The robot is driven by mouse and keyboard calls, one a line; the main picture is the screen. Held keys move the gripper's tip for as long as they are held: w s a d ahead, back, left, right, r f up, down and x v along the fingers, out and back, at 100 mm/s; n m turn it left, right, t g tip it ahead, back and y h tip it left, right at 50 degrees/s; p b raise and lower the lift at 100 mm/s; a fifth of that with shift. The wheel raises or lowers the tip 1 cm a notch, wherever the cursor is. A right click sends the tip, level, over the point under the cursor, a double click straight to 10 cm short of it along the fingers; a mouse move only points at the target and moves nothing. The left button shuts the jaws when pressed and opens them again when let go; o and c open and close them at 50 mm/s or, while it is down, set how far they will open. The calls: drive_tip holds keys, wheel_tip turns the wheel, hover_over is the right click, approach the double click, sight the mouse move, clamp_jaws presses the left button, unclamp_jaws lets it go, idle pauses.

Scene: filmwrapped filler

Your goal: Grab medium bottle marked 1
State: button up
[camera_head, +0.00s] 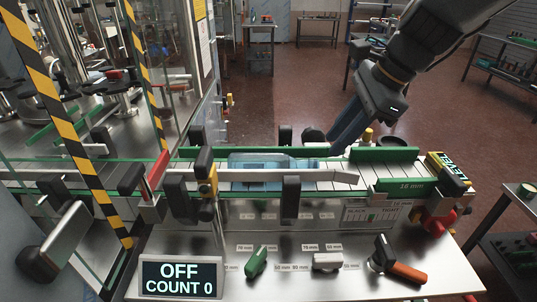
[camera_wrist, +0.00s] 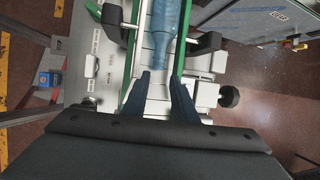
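A translucent blue bottle (camera_head: 262,168) lies on its side on the conveyor in the head view, between the guide rails, with its neck to the right. In the wrist view the bottle (camera_wrist: 164,28) shows at the top, its neck toward my gripper. No number mark can be read on it. My gripper (camera_wrist: 161,78) is open and empty, its two dark blue fingers spread just short of the bottle's neck. In the head view my gripper (camera_head: 335,146) is at the right of the bottle, by the conveyor's far side. Its fingertips are partly hidden there.
Green guide rails (camera_head: 385,155) and black clamp knobs (camera_head: 291,196) flank the conveyor. A metal rail (camera_head: 275,175) crosses in front of the bottle. A striped post (camera_head: 58,100) stands left. A display (camera_head: 180,277) reads OFF, COUNT 0.

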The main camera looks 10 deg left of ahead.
drive_tip(key=shift+p+x, duration=0.95)
drive_tip(key=shift+x, duration=2.8)
drive_tip(key=shift+s+d, duration=0.1)
drive_tip(key=shift+d, duration=0.05)
clamp_jaws()
